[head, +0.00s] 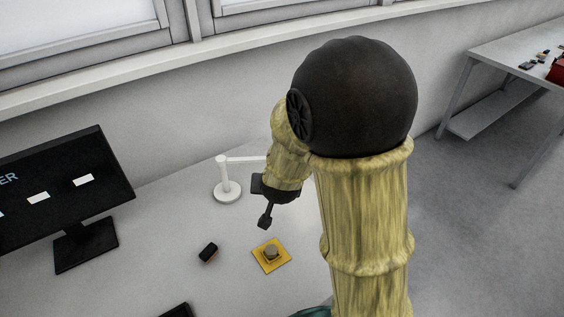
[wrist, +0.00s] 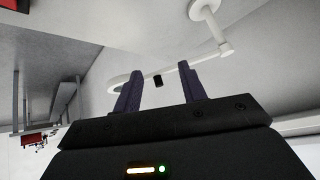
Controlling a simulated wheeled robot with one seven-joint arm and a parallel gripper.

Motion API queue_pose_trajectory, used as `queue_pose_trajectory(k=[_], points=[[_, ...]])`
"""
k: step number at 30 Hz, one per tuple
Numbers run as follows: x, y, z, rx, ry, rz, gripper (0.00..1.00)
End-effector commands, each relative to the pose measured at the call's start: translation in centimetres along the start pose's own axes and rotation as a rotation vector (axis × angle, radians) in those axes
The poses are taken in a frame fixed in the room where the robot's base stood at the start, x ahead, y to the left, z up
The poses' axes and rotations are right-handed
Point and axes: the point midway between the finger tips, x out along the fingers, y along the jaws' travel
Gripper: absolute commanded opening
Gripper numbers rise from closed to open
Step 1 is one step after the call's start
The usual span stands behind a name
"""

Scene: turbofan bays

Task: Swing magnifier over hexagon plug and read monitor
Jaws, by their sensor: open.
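The white magnifier stand (head: 227,190) stands on the pale table in the head view, its arm reaching right behind my gripper. In the wrist view the magnifier's white arm (wrist: 188,64) runs left from the post to a pale ring (wrist: 118,82), partly hidden by a finger. My gripper (head: 266,216) is open, above the table near the magnifier arm. In the wrist view its fingers (wrist: 159,82) are apart, with a small dark block between them in the picture; contact cannot be told. A grey plug (head: 271,251) sits on a yellow plate (head: 263,265). The monitor (head: 65,185) shows white blocks and partial text "ER".
A small black block (head: 208,252) lies left of the yellow plate. Another dark object (head: 176,311) is cut off at the bottom edge. A wall with windows is behind the table. A side table (head: 520,65) with a red box stands at far right.

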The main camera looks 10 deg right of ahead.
Motion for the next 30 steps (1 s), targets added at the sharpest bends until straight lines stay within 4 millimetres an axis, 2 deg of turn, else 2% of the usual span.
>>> queue_pose_trajectory(k=[1,3,6,10,13,18,30], points=[[2.7,-0.8,0.6,0.014,0.065,0.020,0.41],[4.8,-1.4,0.2,0.040,0.169,0.061,0.41],[7.2,-2.1,-0.1,0.065,0.324,0.133,0.41],[9.0,-2.8,0.1,0.074,0.536,0.244,0.41],[9.2,-3.2,0.5,0.067,0.692,0.329,0.41],[8.2,-3.7,1.1,0.055,0.856,0.420,0.41],[7.7,-3.6,0.9,0.055,0.882,0.437,0.41]])
